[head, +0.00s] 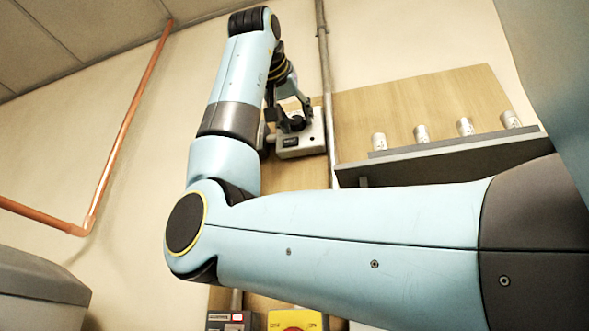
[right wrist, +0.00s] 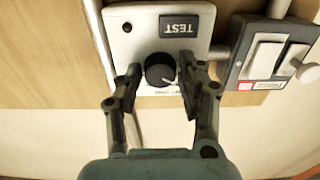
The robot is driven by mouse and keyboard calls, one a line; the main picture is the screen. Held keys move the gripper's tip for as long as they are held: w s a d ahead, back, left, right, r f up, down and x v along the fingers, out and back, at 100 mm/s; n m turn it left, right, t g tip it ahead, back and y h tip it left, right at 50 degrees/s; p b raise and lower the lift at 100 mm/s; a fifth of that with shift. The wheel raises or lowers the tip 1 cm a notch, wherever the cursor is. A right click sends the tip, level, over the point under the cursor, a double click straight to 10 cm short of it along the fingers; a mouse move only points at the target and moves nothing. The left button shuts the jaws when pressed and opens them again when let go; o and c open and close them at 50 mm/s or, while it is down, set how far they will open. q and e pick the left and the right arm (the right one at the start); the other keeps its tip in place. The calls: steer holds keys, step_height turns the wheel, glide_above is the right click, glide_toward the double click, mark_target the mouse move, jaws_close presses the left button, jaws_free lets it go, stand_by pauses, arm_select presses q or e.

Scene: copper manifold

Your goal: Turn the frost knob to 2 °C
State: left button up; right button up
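The frost knob (right wrist: 160,71) is a round black dial on a pale grey box (right wrist: 136,22) with a dark TEST label. A pale pointer mark shows at the knob's lower right in the right wrist view; the small print below it is not readable. My right gripper (right wrist: 159,76) has one finger on each side of the knob, with narrow gaps, so it appears open around it. In the head view the same box (head: 312,143) is on the wall board, with my right gripper (head: 287,122) at its front. My left gripper is not in view.
A grey switch box (right wrist: 268,55) is right beside the knob box in the right wrist view. In the head view a shelf (head: 440,160) with several small pale cylinders stands to the right, and a copper pipe (head: 125,125) runs along the left wall. A yellow panel (head: 298,320) is low down.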

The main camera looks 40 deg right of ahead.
steer(key=shift+o, duration=1.3)
steer(key=v, duration=0.7)
steer(key=shift+a, duration=0.25)
steer(key=shift+d, duration=0.1)
steer(key=shift+f, duration=0.1)
